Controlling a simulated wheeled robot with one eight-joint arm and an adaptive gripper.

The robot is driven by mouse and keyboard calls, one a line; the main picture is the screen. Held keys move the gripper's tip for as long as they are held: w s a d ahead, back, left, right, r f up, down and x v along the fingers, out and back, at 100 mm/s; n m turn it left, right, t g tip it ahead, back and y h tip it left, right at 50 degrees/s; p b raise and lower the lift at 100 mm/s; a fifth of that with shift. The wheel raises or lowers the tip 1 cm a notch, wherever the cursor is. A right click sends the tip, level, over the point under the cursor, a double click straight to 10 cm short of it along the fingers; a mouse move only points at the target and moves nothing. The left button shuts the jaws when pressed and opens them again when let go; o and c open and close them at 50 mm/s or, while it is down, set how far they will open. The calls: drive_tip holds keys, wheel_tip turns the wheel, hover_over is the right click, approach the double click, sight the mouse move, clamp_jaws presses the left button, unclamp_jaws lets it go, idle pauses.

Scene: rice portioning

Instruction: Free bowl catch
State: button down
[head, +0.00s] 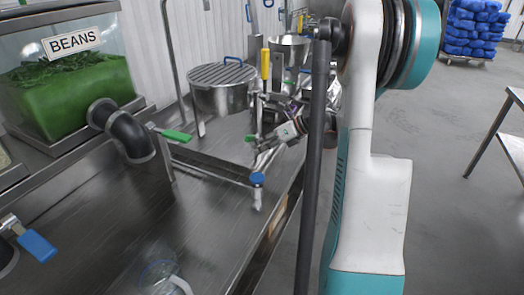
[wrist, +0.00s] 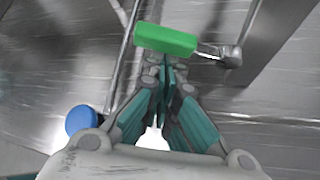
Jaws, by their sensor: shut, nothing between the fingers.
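My gripper (wrist: 165,72) is shut and empty, its fingertips together just below a green handle (wrist: 166,39) in the wrist view. I cannot tell whether they touch it. The handle joins a metal pivot on its right. In the head view my gripper (head: 262,150) is small, over the steel counter, beside a small green piece (head: 250,138) that looks like the same handle. A blue knob (head: 257,179) stands in front of it and also shows at the left in the wrist view (wrist: 82,120). A clear, rounded vessel, perhaps a bowl (head: 160,272), is partly cut off at the bottom edge.
A clear bin labelled BEANS (head: 70,85) stands at the left with a black pipe elbow (head: 122,130) and a green-handled valve (head: 177,135). A blue lever (head: 38,246) is at lower left. Steel pots (head: 222,95) stand behind.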

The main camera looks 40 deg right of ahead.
sight(253, 135)
drive_tip(key=shift+w+d+r+p, duration=0.2)
drive_tip(key=shift+d+r+p, duration=0.25)
drive_tip(key=shift+r, duration=0.35)
drive_tip(key=shift+w+d+r+p, duration=0.15)
drive_tip(key=shift+d+r+p, duration=0.25)
drive_tip(key=shift+r, duration=0.35)
drive_tip(key=shift+w+d+r+p, duration=0.2)
drive_tip(key=shift+d+r+p, duration=0.25)
drive_tip(key=shift+r, duration=0.35)
drive_tip(key=shift+w+d+r, duration=0.1)
drive_tip(key=shift+d+r, duration=0.05)
drive_tip(key=shift+r, duration=0.05)
drive_tip(key=shift+d, duration=0.1)
